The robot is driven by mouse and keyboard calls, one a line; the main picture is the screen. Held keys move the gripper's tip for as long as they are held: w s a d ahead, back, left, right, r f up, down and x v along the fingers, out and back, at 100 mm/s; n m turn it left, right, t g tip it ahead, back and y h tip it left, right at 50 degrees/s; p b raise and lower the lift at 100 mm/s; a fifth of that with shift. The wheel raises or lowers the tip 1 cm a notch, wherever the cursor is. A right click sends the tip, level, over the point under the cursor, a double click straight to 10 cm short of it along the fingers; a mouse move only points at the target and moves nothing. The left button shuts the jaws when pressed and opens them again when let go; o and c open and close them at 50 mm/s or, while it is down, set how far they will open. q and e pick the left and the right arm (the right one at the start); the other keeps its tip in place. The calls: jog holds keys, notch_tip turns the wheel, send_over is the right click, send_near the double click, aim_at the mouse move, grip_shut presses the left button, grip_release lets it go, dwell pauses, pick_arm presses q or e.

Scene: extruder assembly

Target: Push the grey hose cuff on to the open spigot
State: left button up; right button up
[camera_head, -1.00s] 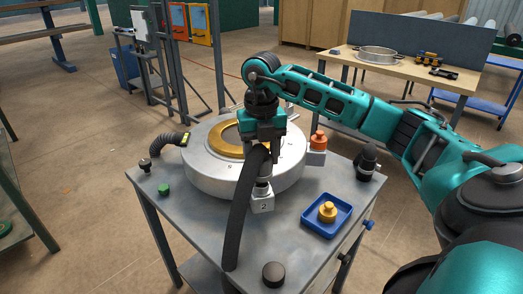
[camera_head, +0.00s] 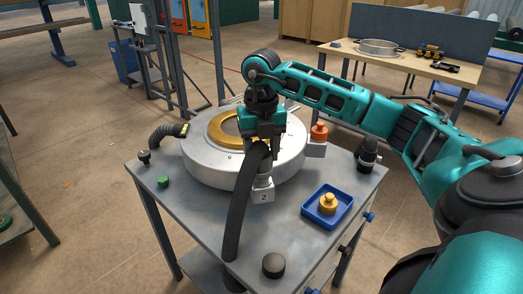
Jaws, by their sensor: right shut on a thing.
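My right gripper (camera_head: 263,138) is over the front of the round metal housing (camera_head: 213,174), pointing down. It is shut at the top of the dark ribbed hose (camera_head: 240,205), where the hose bends over. The grey cuff (camera_head: 264,179) points down below the fingers, directly over the grey block marked 2 (camera_head: 263,196) at the housing's front. The spigot on that block is hidden, so I cannot tell how far the cuff is around it. The hose's other end runs down to the table's front. My left gripper is not in view.
Another hose (camera_head: 165,134) with a yellow tag is at the housing's left. An orange cap (camera_head: 319,131) sits on the right-hand block. A blue tray (camera_head: 327,207) with a yellow fitting, a black knob (camera_head: 274,265) and a black post (camera_head: 368,154) stand on the table (camera_head: 205,232).

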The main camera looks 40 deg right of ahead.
jog(key=shift+f+b, duration=0.5)
jog(key=shift+f, duration=0.5)
jog(key=o, duration=1.1)
notch_tip(320, 180, up, 13)
jog(key=p, duration=0.2)
jog(key=shift+s, duration=0.1)
